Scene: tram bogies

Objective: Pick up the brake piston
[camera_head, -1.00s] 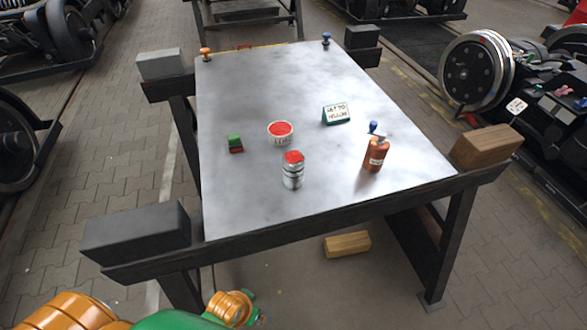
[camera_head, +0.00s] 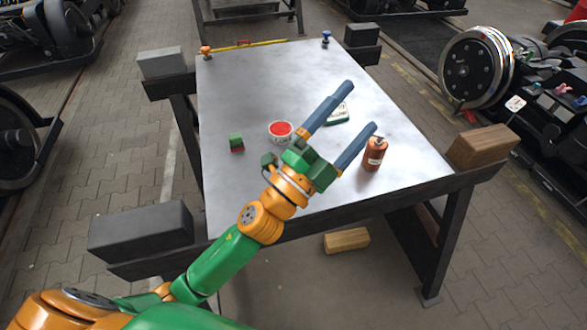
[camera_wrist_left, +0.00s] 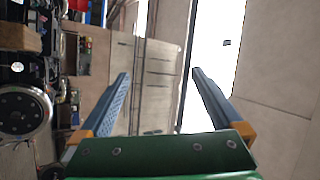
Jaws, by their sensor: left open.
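My left gripper (camera_head: 361,106) reaches over the table from the near left, with its two long blue-grey fingers spread apart and nothing between them. The wrist view also shows its open fingers (camera_wrist_left: 160,74). No brake piston can be made out now. The silver cylinder with a red top, seen earlier near the table's front and possibly the piston, is hidden behind my left gripper and wrist. My right gripper is not in view.
On the metal table (camera_head: 240,95) are a red-topped tub (camera_head: 281,131), a green-and-red block (camera_head: 237,143), an orange bottle (camera_head: 374,155) and a partly covered green sign (camera_head: 338,116). Two knobbed stamps (camera_head: 206,52) (camera_head: 326,39) stand at the back.

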